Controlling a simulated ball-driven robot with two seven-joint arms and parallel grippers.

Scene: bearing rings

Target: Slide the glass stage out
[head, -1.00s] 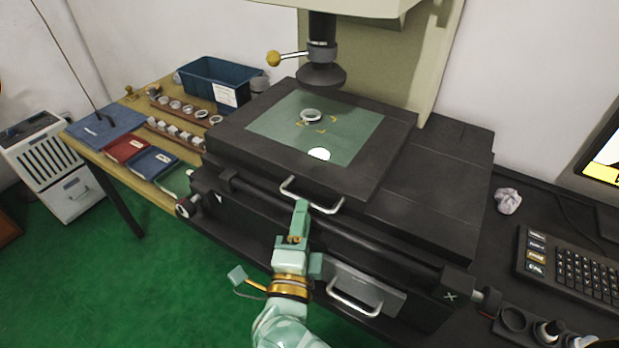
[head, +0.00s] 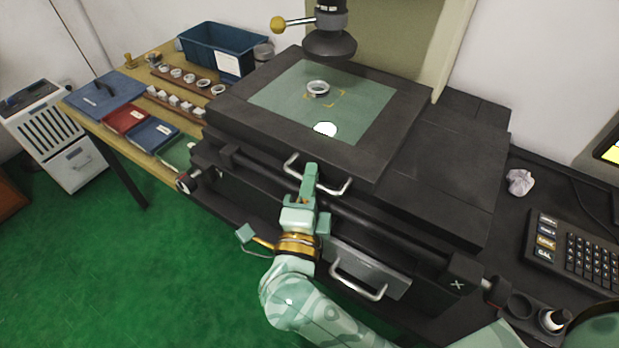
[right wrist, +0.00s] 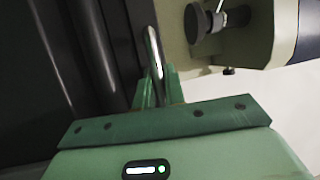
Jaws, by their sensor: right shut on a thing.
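The glass stage is a black plate (head: 395,140) with a green glass pane (head: 365,120), lying on top of the dark measuring machine. A silver ring (head: 318,88) and a bright white light spot (head: 325,129) show on the pane. The stage's front has a metal bar handle (head: 335,191). My right gripper (head: 311,176) is shut on this handle near its middle. In the right wrist view the shiny handle bar (right wrist: 154,55) runs down between the fingers. My left gripper is not in view.
A lens (head: 330,45) hangs above the back of the stage. A second handle (head: 358,281) is on the drawer-like front below. Ring racks (head: 187,80), a blue bin (head: 215,50) and flat boxes stand on the left table. A keyboard (head: 580,245) lies at right.

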